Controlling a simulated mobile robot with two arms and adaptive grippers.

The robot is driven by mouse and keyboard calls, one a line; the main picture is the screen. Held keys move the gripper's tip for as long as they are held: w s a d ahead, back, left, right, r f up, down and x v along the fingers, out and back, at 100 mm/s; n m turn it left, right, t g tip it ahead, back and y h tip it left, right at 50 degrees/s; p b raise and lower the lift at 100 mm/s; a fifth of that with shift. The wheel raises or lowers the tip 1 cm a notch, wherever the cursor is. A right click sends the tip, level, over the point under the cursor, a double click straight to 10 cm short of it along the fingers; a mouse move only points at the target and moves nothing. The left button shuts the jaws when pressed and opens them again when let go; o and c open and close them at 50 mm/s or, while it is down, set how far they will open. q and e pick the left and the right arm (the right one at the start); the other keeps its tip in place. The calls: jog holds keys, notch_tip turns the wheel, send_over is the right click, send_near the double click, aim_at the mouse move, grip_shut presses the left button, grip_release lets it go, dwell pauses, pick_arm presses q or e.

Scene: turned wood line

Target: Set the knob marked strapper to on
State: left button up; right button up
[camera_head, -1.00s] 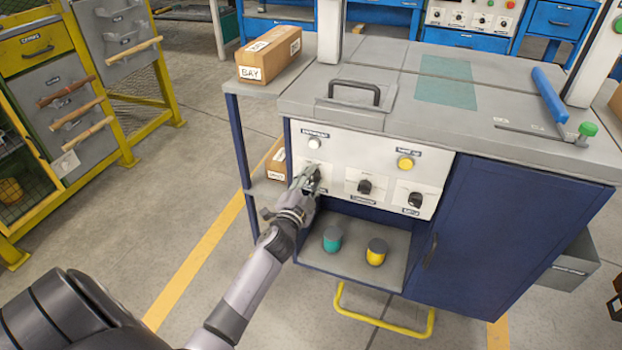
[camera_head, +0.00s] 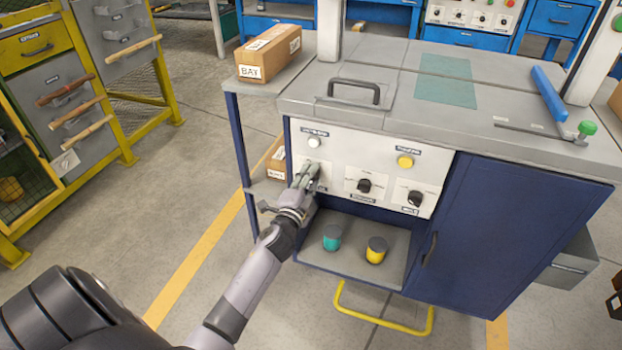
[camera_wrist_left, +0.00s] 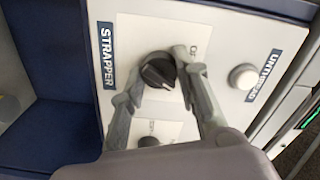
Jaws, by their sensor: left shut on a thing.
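In the left wrist view the strapper knob (camera_wrist_left: 157,71) is a round black knob on a white plate, with the blue STRAPPER label (camera_wrist_left: 107,56) beside it. My left gripper (camera_wrist_left: 161,73) has one finger on each side of the knob and is shut on it. A pale mark shows on the knob, but the small print on its plate is partly covered and I cannot read its setting. In the head view my left gripper (camera_head: 307,178) is at the left end of the white control panel (camera_head: 335,150) and hides this knob. My right gripper is not in view.
Two more black knobs, a middle one (camera_head: 364,186) and a right one (camera_head: 415,198), sit along the panel. A white button (camera_head: 314,142) and a yellow button (camera_head: 405,162) are above. A teal piece (camera_head: 332,238) and a yellow piece (camera_head: 376,251) stand on the shelf below.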

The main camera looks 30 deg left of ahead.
pick_arm(q)
jog(key=o, duration=1.2)
jog(key=shift+c, duration=0.2)
jog(key=shift+s, duration=0.1)
jog(key=v, duration=1.2)
jog(key=shift+f, duration=0.1)
